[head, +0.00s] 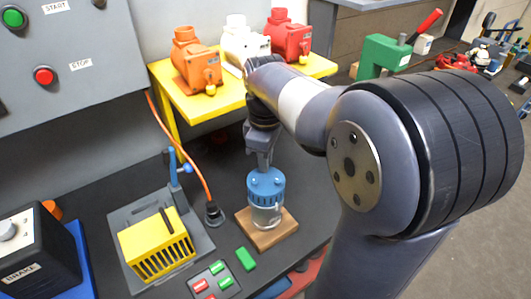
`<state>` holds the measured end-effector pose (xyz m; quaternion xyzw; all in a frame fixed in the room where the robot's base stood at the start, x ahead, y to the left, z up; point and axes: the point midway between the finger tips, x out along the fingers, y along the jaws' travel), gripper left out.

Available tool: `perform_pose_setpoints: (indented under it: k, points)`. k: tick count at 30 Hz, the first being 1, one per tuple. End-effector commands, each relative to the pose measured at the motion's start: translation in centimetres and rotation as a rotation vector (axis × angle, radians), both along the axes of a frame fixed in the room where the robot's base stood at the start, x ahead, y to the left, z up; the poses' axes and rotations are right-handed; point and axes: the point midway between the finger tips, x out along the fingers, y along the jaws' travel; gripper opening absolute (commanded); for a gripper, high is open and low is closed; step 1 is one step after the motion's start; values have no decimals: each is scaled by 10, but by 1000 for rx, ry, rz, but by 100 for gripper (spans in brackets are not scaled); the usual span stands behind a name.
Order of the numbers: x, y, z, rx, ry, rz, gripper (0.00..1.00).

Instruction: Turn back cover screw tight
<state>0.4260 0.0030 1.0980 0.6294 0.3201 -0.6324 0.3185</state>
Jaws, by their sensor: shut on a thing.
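A blue ribbed screw cover (267,188) sits upright on top of a clear, glass-like body (266,216). That body stands on a square wooden base (280,232) on the dark bench. My gripper (263,170) points down from above and is shut on the blue cover. The far side of the cover and the exact finger contact are hidden, and no thread shows, so I cannot tell how tight the cover is.
A yellow slotted unit (157,246) on a grey plate stands left. A black plug (213,213) with an orange cable is beside the base. Green blocks and a labelled tag plate (214,282) lie in front. Orange, white and red motors stand on a yellow stand (204,107) behind.

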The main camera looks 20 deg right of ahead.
Motion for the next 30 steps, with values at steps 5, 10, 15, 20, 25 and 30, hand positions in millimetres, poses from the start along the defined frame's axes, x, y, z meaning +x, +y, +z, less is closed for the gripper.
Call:
perform_pose_setpoints:
  k: [5, 10, 15, 20, 25, 30]
  points:
    - [1, 0, 3, -1, -1, -167, 0]
    - [1, 0, 3, -1, -3, -328, 0]
    - [1, 0, 4, -1, -3, -489, 0]
    - [1, 0, 4, -1, -5, -641, 0]
    - [1, 0, 4, -2, -5, -802, 0]
    - [2, 0, 4, -1, -6, -963, 0]
